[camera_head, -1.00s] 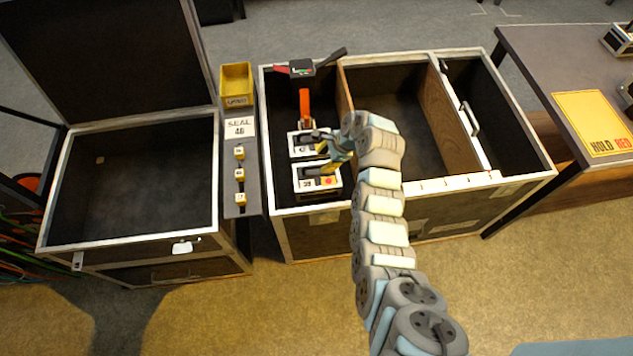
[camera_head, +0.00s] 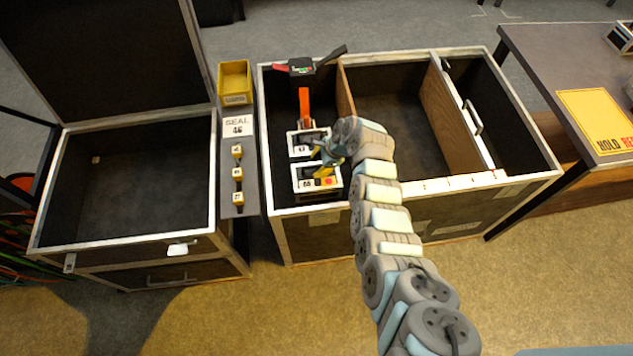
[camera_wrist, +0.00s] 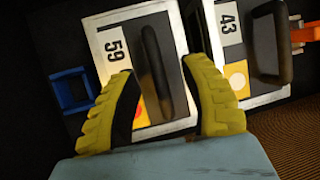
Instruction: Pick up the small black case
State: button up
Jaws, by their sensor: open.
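Two small black cases with pale, light-edged tops and black handles stand in the left compartment of the open crate. The nearer one, marked 59 (camera_head: 311,184), also shows in the wrist view (camera_wrist: 112,32). The one behind it, marked 43 (camera_head: 299,146), is at the right of the wrist view (camera_wrist: 228,32). My gripper (camera_head: 322,162) has yellow fingers and is open over the 59 case. In the wrist view its fingertips (camera_wrist: 160,72) stand either side of the 59 handle (camera_wrist: 152,70). I cannot tell whether they touch it. My gripper hides part of both cases.
An orange-handled tool (camera_head: 304,104) and a black box (camera_head: 301,68) lie behind the cases. Wooden dividers (camera_head: 346,92) and the crate's front rim (camera_head: 440,188) bound the space. A blue square frame (camera_wrist: 72,90) sits beside the 59 case. The open case (camera_head: 140,190) at left looks mostly empty.

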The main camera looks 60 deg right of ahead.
jog(key=shift+w+a+f, duration=0.15)
jog(key=shift+w+f, duration=0.1)
jog(key=shift+f, duration=0.4)
grip_shut()
jog(key=shift+r, duration=0.2)
